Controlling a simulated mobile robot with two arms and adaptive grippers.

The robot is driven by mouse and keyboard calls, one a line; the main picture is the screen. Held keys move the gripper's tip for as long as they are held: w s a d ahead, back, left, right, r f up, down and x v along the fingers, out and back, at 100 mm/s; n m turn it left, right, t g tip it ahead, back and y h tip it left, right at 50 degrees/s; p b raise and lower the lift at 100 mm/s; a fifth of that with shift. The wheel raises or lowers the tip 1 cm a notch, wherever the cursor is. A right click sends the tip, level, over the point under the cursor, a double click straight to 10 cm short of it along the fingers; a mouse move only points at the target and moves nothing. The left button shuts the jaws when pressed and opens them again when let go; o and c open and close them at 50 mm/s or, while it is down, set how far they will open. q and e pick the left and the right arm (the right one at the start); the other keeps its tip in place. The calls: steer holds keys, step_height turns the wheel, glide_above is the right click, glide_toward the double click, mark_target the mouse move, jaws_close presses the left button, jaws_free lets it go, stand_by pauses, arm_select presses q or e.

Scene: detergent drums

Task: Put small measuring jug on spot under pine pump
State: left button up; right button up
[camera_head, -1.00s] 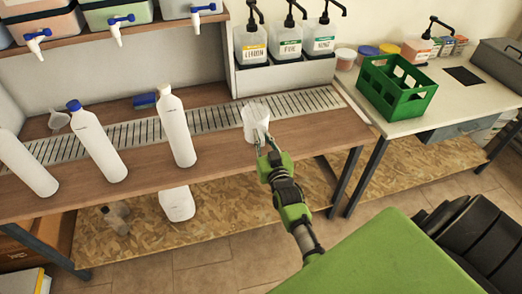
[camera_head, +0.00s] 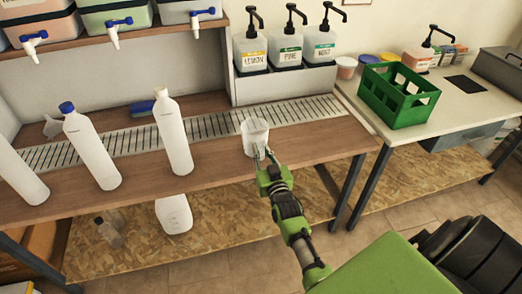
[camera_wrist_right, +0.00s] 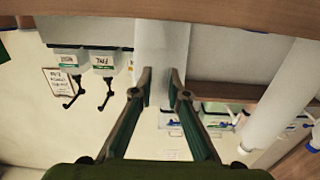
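The small measuring jug (camera_head: 255,136) is a pale translucent cup standing upright on the wooden bench, at the front edge of the slatted drain strip (camera_head: 300,108). The pine pump bottle (camera_head: 287,53), with a green label and black pump, is in the middle of three on the rack behind, right of the jug. My right gripper (camera_head: 265,154) is at the jug's near side, fingers apart. In the right wrist view the jug (camera_wrist_right: 162,45) shows upside down beyond the open fingertips (camera_wrist_right: 161,78); contact is unclear. My left gripper is out of view.
The lemon (camera_head: 252,55) and mint (camera_head: 319,47) pump bottles flank the pine one. A tall white bottle (camera_head: 172,135) stands left of the jug, with others farther left. A green crate (camera_head: 398,95) sits on the right-hand table. The drain strip right of the jug is clear.

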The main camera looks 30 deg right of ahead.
steer(key=shift+o, duration=1.3)
steer(key=shift+r, duration=0.15)
